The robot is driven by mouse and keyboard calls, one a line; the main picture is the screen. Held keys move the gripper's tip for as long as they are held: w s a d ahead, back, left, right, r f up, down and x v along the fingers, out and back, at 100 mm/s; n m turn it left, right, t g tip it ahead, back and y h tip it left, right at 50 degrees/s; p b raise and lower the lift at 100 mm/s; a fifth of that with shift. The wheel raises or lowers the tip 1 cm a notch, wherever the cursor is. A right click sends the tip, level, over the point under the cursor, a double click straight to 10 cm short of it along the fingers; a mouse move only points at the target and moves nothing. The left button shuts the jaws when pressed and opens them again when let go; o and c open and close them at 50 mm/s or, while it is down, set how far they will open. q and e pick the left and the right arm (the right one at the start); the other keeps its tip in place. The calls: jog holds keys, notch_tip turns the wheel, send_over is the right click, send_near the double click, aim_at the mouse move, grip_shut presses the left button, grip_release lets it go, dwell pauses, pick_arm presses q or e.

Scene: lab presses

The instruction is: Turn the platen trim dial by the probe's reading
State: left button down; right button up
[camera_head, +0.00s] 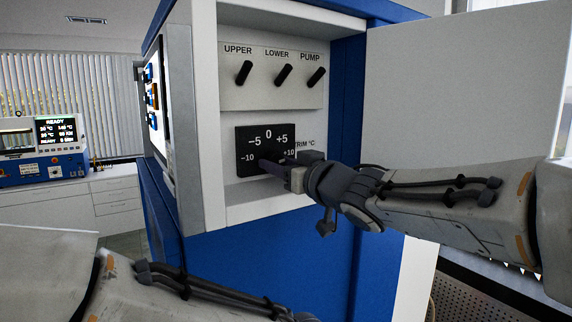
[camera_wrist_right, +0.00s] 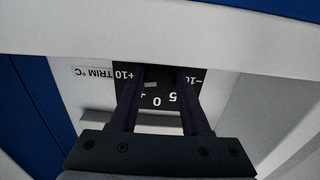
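The black platen trim dial plate (camera_head: 247,140) is in a recess of the press in the head view, marked from -10 through 0 to +10. My right gripper (camera_head: 268,164) reaches it from the right and covers the knob. In the right wrist view the plate (camera_wrist_right: 165,105) appears upside down. My right gripper's fingers (camera_wrist_right: 160,76) stand apart there, one on each side of the dark knob; whether they press on it is unclear. The knob's pointing direction is hard to read. My left arm crosses the bottom of the head view; its gripper is out of frame. No probe reading is legible.
Above the dial is a panel (camera_head: 290,92) with UPPER, LOWER and PUMP levers. An open pale door (camera_head: 455,85) stands to the right, close above my right arm. A side panel with coloured buttons (camera_head: 152,96) is at the left. A second unit with a READY screen (camera_head: 56,131) stands farther back.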

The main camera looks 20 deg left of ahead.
grip_shut()
jog(key=shift+n, duration=0.3)
jog(key=n+b, duration=0.1)
jog(key=n, duration=0.2)
jog(key=shift+n, duration=0.3)
jog(key=n+b, duration=0.1)
jog(key=n, duration=0.2)
jog(key=shift+n, duration=0.3)
jog(key=n+b, duration=0.1)
jog(key=n, duration=0.3)
jog(key=shift+n+b, duration=0.65)
jog(key=shift+n, duration=1.45)
